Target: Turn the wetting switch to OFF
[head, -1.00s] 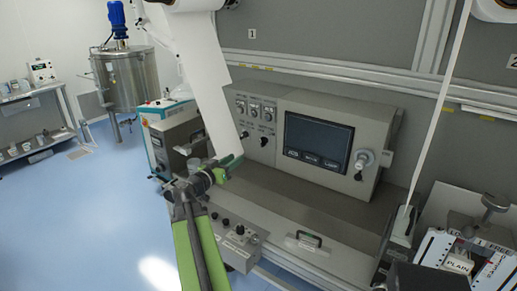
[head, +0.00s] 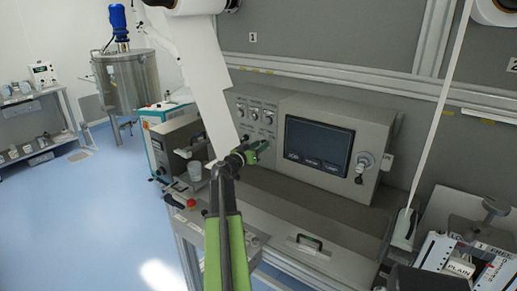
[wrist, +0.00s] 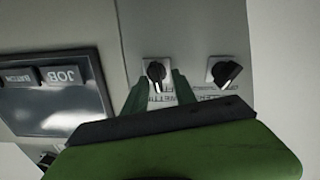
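In the wrist view, a black rotary switch (wrist: 156,72) on a pale plate has upside-down lettering beside it that seems to read WETTING, partly covered. Its white mark points down in the picture. My gripper (wrist: 158,78) is open, with one green finger on each side of this switch. I cannot tell whether the fingers touch it. A second black switch (wrist: 226,73) sits to the right, turned at a slant. In the head view, my gripper (head: 258,151) is at the lower part of the grey switch panel and hides the lower switches.
A dark touchscreen (head: 318,144) is right of the switches, and also shows in the wrist view (wrist: 58,95). A white web (head: 207,85) hangs just left of the panel. A handled cover (head: 310,243) lies below. Blue floor (head: 110,215) is clear at left.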

